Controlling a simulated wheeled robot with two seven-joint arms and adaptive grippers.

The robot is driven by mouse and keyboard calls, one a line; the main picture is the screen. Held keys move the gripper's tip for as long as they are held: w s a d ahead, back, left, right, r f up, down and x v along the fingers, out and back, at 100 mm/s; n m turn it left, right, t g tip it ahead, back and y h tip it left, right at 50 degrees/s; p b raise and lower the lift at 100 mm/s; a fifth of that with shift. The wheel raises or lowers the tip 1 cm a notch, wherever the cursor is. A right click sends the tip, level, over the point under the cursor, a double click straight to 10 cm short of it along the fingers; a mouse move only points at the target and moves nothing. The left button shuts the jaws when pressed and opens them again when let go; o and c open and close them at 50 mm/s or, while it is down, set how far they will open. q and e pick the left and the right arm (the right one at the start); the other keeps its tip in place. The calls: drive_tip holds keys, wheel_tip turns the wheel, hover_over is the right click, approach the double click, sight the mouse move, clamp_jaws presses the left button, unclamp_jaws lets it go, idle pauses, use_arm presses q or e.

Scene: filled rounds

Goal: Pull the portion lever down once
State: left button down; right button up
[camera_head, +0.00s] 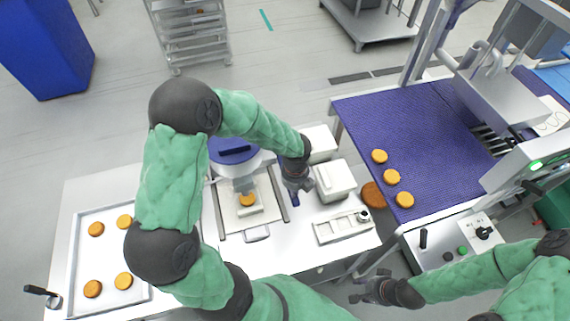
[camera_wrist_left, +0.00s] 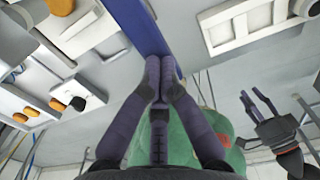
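The portion machine with its blue hopper (camera_head: 233,152) stands on the white bench, with a filled round (camera_head: 247,199) on the plate under it. A blue bar (camera_head: 295,199), which looks like the portion lever, shows at my left gripper (camera_head: 297,187) on the machine's right side. In the left wrist view the blue bar (camera_wrist_left: 146,28) runs behind the fingertips of my left gripper (camera_wrist_left: 160,66). These fingers are together; I cannot tell whether they touch the bar. My right gripper (camera_head: 368,288) is open and empty, low and to the right; it also shows in the left wrist view (camera_wrist_left: 257,103).
A tray (camera_head: 109,210) with several rounds lies at the left. White containers (camera_head: 335,181) and a small scale-like box (camera_head: 342,227) stand right of the machine. A purple conveyor (camera_head: 430,135) carries several rounds. A control box (camera_head: 465,240) sits before it.

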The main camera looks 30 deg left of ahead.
use_arm(q)
drive_tip(key=shift+s+d+f+b, duration=0.1)
drive_tip(key=shift+f+b, duration=0.35)
drive_tip(key=shift+f, duration=0.55)
drive_tip(key=shift+r, duration=0.2)
wheel_tip(320, 180, up, 15)
drive_tip(key=p, duration=1.3)
drive_tip(key=shift+p, duration=0.4)
drive_tip(key=shift+f, duration=0.15)
idle(0.5)
